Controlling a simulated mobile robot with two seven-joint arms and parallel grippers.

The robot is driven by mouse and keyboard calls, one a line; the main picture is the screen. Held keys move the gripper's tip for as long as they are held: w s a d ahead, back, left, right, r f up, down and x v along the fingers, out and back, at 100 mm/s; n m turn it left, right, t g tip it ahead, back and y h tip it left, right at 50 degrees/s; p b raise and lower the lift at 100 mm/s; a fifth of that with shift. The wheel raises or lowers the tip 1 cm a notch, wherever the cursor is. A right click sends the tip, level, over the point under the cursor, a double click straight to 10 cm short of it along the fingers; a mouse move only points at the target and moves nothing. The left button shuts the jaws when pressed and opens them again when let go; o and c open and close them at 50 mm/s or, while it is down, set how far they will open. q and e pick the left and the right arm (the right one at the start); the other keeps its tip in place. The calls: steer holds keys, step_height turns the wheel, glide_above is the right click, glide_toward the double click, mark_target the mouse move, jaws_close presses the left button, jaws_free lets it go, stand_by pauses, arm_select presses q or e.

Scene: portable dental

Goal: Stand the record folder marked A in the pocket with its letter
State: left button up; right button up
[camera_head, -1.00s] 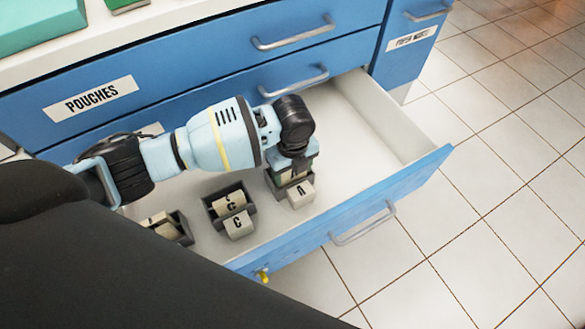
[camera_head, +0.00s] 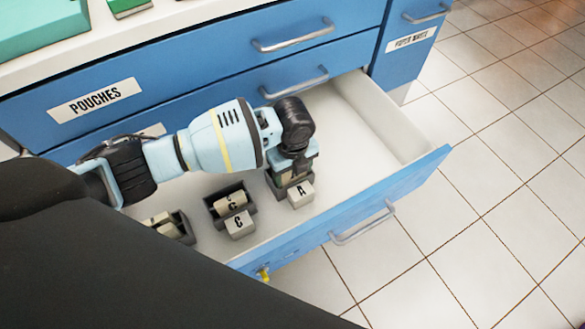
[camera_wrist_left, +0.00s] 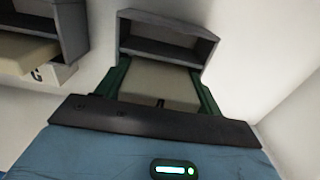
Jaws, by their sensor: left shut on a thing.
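My left gripper (camera_head: 291,176) points down at the pocket marked A (camera_head: 301,194) in the open drawer. In the left wrist view its two green fingers (camera_wrist_left: 160,88) are shut on a beige record folder (camera_wrist_left: 158,84), one on each side. The dark grey pocket (camera_wrist_left: 168,48) is right at the folder's far end. The gripper hides most of the folder in the head view, and I cannot tell how deep it sits. The folder's own letter is not readable. My right gripper is not in view.
A pocket marked C (camera_head: 238,224) with a folder in it stands left of pocket A. Another dark pocket with a folder (camera_head: 160,219) is further left, partly hidden by my arm. The drawer floor (camera_head: 350,135) to the right is bare.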

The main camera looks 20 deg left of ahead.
arm_select(q)
steer(key=shift+f, duration=0.1)
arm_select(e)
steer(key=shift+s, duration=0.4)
arm_select(q)
steer(key=o, duration=1.1)
steer(key=shift+c, duration=0.2)
steer(key=shift+r, duration=0.3)
step_height(320, 180, up, 6)
steer(key=shift+r+p, duration=0.15)
steer(key=shift+p, duration=1.1)
steer(key=shift+r, duration=0.45)
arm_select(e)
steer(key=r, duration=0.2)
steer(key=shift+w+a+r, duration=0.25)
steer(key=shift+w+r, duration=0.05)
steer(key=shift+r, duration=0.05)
